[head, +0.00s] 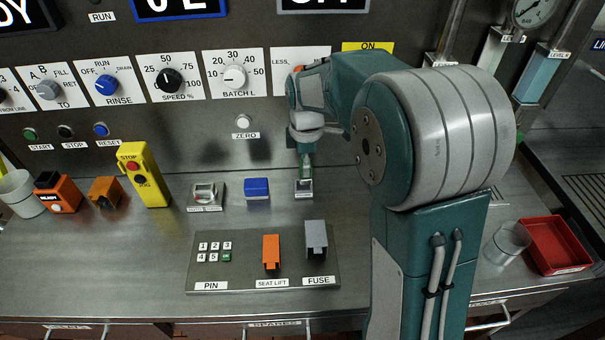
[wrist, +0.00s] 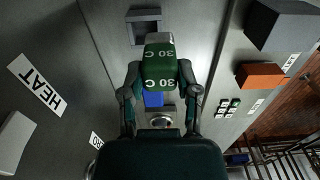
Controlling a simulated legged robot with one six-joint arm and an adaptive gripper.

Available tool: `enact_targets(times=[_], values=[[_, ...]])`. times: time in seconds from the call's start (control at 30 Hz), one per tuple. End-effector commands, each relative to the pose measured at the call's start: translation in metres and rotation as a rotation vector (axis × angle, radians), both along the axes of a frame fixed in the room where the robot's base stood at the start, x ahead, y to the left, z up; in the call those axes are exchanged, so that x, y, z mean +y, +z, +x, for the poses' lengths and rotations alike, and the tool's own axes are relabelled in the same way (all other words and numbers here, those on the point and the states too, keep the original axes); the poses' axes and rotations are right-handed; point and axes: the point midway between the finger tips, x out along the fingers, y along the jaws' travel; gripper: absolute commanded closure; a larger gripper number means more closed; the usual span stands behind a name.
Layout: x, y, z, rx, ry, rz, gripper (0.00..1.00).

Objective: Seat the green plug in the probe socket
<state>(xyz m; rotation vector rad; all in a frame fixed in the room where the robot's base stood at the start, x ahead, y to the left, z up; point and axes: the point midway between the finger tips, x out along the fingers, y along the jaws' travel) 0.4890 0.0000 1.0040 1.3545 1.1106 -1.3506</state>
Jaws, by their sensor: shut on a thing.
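The green plug (wrist: 157,68), marked "30 C" in white, sits between both fingers of my gripper (wrist: 158,76). My gripper is shut on it. In the head view my gripper (head: 305,142) points down at the counter, with the green plug (head: 305,168) below it. The probe socket (wrist: 131,31) is a grey square frame with a dark opening, just beyond the plug's grey end in the wrist view. In the head view the socket (head: 304,190) lies directly below the plug. I cannot tell whether they touch.
A blue block (head: 257,188) and a grey switch (head: 207,193) stand left of the socket. In front is a plate (head: 330,279) with keypad, orange lever (head: 271,251) and grey fuse cover (head: 316,236). The control panel wall rises behind. A red tray (head: 556,245) is at right.

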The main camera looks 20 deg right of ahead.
Motion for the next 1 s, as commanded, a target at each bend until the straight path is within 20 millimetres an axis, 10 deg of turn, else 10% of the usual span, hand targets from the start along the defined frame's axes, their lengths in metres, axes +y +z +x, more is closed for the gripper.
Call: enact_targets(times=[0.7,0.73,0.8,1.0], values=[[0.001,-0.059,0.020,0.006,0.000,0.000,1.00],[0.001,-0.060,0.020,0.007,0.000,0.000,0.49],[0.001,-0.059,0.020,0.007,0.000,0.000,0.24],[0.001,-0.058,0.021,0.003,0.000,0.000,0.24]])
